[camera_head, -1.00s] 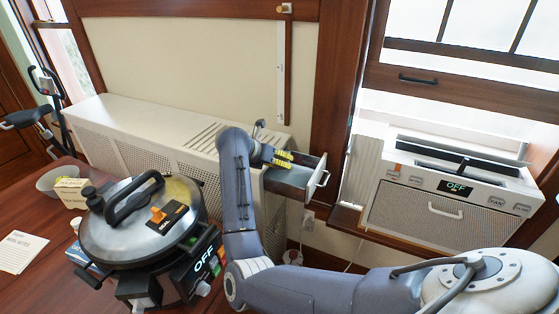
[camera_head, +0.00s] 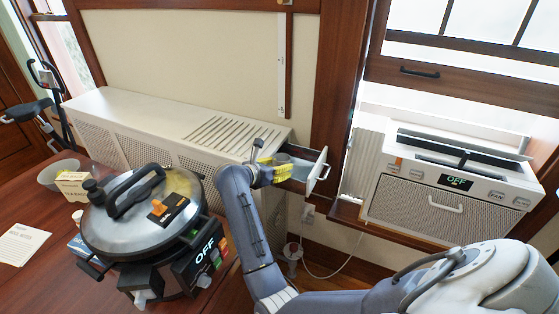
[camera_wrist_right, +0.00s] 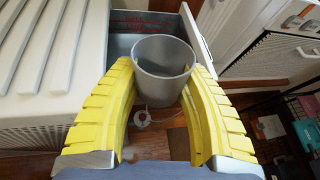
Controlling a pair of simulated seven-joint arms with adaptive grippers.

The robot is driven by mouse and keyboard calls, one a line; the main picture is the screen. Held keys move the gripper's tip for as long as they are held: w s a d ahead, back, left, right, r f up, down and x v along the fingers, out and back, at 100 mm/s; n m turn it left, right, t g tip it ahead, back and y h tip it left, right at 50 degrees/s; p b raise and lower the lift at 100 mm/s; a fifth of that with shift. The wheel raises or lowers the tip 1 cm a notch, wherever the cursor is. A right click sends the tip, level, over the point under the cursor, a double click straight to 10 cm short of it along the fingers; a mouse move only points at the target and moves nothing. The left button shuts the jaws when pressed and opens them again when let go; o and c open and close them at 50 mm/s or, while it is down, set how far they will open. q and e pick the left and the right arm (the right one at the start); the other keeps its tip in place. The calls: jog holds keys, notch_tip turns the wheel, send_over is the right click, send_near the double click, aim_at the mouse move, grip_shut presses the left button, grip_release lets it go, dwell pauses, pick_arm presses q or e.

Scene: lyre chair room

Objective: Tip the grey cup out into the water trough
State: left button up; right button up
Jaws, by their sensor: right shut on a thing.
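The grey cup (camera_wrist_right: 165,88) is held between the yellow fingers of my right gripper (camera_wrist_right: 166,85). In the right wrist view its round mouth shows and the inside looks grey; I cannot tell what it holds. In the head view my right gripper (camera_head: 272,168) has the cup (camera_head: 284,159) at the water trough (camera_head: 318,170), a pulled-out metal drawer at the right end of the white radiator cover. The trough's grey inner wall (camera_wrist_right: 122,46), with red lettering, shows behind the cup. The cup looks roughly upright. My left gripper is out of view.
The slatted radiator cover (camera_head: 170,120) lies left of the trough. A large pressure cooker (camera_head: 140,220) stands on the wooden table to the left. A window unit (camera_head: 450,195) reading OFF is at the right. A cord hangs below the trough.

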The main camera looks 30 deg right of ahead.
jog(key=shift+s+a+f+t+h, duration=0.2)
jog(key=shift+s+f+t+h, duration=0.1)
jog(key=shift+f+h, duration=0.1)
